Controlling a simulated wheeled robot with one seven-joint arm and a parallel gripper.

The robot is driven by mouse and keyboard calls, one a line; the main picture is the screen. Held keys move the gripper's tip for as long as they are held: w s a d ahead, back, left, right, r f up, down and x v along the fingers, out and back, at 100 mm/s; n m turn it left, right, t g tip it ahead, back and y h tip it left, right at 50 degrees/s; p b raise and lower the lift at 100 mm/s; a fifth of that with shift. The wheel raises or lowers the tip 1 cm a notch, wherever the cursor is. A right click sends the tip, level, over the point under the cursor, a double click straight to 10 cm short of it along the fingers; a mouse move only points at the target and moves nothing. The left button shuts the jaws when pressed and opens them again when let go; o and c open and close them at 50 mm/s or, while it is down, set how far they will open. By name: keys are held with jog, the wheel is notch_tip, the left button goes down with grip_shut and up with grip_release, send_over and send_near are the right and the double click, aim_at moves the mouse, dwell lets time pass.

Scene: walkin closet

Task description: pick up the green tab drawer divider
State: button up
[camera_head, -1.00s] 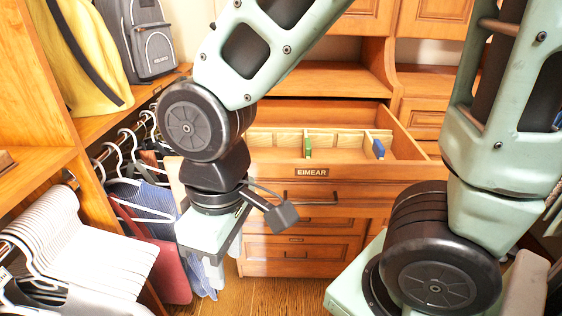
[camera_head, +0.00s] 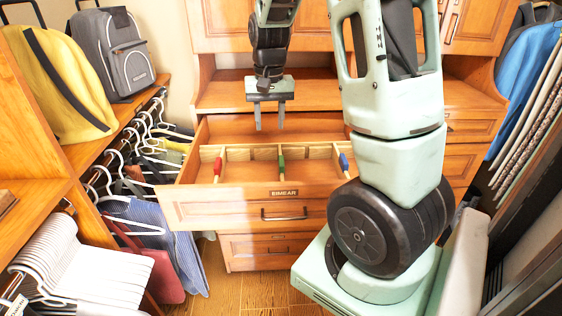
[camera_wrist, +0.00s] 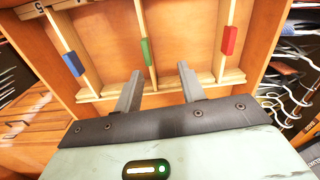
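The green tab drawer divider (camera_head: 281,168) stands between a red tab divider (camera_head: 217,166) and a blue tab divider (camera_head: 343,161) in the open drawer (camera_head: 240,210) labelled EIMEAR. My gripper (camera_head: 270,116) is open and empty, fingers pointing down, above the back part of the drawer. In the wrist view, the green tab divider (camera_wrist: 146,50) shows beyond and between the spread fingertips of my gripper (camera_wrist: 159,72), nearer the left finger. The blue tab (camera_wrist: 73,64) is at left and the red tab (camera_wrist: 229,40) at right. No contact is visible.
A wooden shelf (camera_head: 220,92) lies behind the drawer, with cabinets above. Hangers with clothes (camera_head: 160,225) hang left of the drawer. A yellow bag (camera_head: 55,85) and a grey backpack (camera_head: 115,55) stand on the left shelf. Blue clothing (camera_head: 525,85) hangs at right.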

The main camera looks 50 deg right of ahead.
jog(key=d, duration=0.3)
jog(key=m+p, duration=0.1)
jog(key=p, duration=0.2)
send_near(282, 160)
jog(key=f, duration=0.7)
jog(key=shift+w+a, duration=0.2)
jog(key=shift+a, duration=0.15)
jog(key=shift+s+d+f+p, duration=0.1)
jog(key=shift+f+p, duration=0.3)
jog(key=shift+f, duration=0.9)
jog(key=shift+d+f+p, duration=0.1)
jog(key=shift+f+p, duration=0.3)
jog(key=shift+f, duration=0.95)
grip_shut()
